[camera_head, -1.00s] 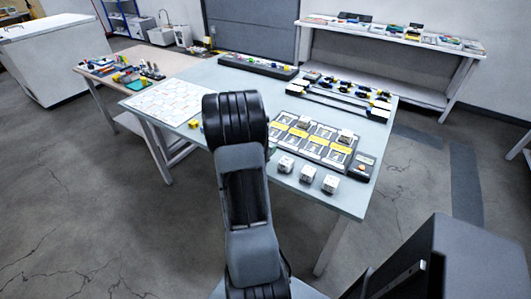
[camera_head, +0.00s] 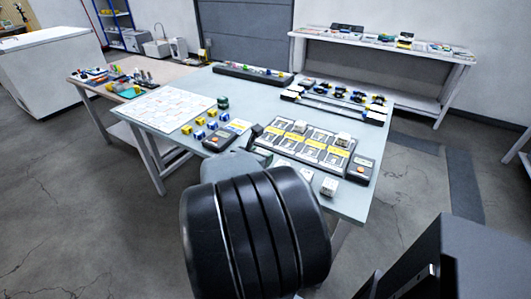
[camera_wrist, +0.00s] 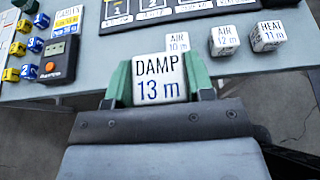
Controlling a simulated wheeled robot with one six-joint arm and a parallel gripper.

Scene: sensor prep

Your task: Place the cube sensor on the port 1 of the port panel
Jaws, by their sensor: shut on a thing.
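My gripper (camera_wrist: 159,80) is shut on a white cube (camera_wrist: 160,78) marked DAMP 13 m. Its green fingers are on either side of the cube in the wrist view, and the cube is upright in front of the table's edge. The port panel (camera_head: 312,152), dark with grey slots and yellow labels, lies on the table. In the wrist view only its near edge (camera_wrist: 150,19) shows at the top, beyond the cube. A yellow label with what looks like a 1 shows at its left. In the head view my arm hides the held cube.
Three white cubes stand before the panel: AIR 10 m (camera_wrist: 178,42), AIR 12 m (camera_wrist: 224,40) and HEAT 11 m (camera_wrist: 267,36). Another white cube (camera_head: 343,138) sits on the panel. Several small yellow and blue blocks (camera_head: 199,128) and a box with an orange button (camera_wrist: 55,62) are at left.

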